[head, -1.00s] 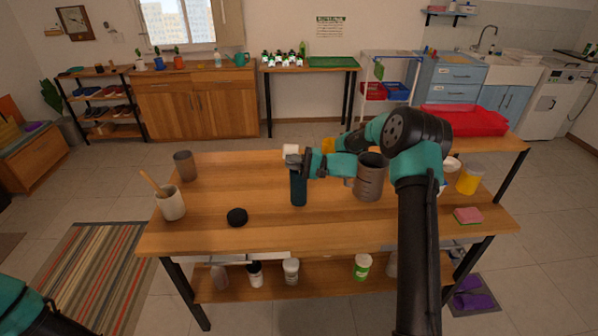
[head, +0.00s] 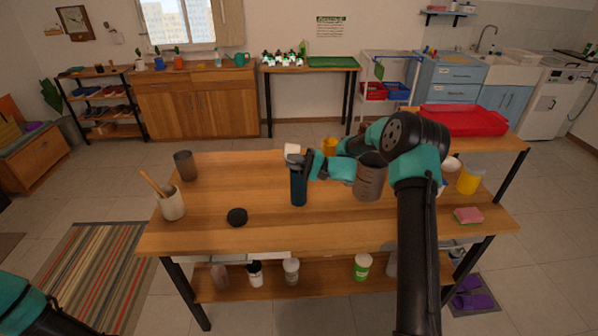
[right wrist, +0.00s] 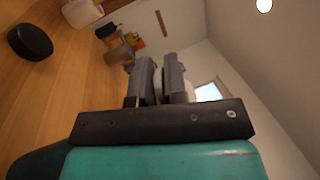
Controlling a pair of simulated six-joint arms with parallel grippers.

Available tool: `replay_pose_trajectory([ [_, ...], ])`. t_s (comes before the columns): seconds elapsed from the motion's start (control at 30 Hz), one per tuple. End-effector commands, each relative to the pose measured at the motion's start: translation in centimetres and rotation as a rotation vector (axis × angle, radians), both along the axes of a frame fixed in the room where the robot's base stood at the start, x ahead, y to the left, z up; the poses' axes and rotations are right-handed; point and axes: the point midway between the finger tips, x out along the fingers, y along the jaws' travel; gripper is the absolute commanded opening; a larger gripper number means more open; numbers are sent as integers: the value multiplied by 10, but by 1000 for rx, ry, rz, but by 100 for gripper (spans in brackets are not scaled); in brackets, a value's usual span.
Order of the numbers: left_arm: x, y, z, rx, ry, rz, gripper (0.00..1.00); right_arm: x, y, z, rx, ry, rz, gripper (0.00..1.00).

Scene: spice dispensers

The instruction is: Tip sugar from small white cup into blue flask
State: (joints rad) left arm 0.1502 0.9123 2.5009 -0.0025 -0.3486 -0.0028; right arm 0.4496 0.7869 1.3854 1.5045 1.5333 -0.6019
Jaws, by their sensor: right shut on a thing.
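The small white cup (head: 292,149) is in my right gripper (head: 297,159), above the mouth of the dark blue flask (head: 299,189) in the head view. The cup looks tilted; its contents and any falling sugar cannot be seen. The flask stands upright on the wooden table, its mouth partly hidden by the gripper. In the right wrist view the fingers (right wrist: 160,82) are close together, with white cup parts (right wrist: 189,91) showing behind and beside them. The flask is not clearly seen there. Only part of my left arm shows at lower left; its gripper is out of frame.
A black round lid-like disc (head: 237,217) lies left of the flask. A utensil crock (head: 171,205) and brown cup (head: 185,165) stand at the left. A grey-brown canister (head: 369,180) stands beside my right arm. A yellow cup (head: 470,180) and pink sponge (head: 468,215) are at the right.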

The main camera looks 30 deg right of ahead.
Motion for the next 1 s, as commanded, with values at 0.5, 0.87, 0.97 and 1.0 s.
replay_pose_trajectory([
  [0.5,0,0,0,0,0,0,43,1,1,3,51,-27,3,0],
  [0.87,0,0,0,0,0,0,43,1,1,7,86,-46,5,0],
  [0.97,0,0,0,0,0,0,43,1,1,8,95,-52,6,0],
  [1.0,0,0,0,0,0,0,43,1,1,9,100,-53,5,0],
])
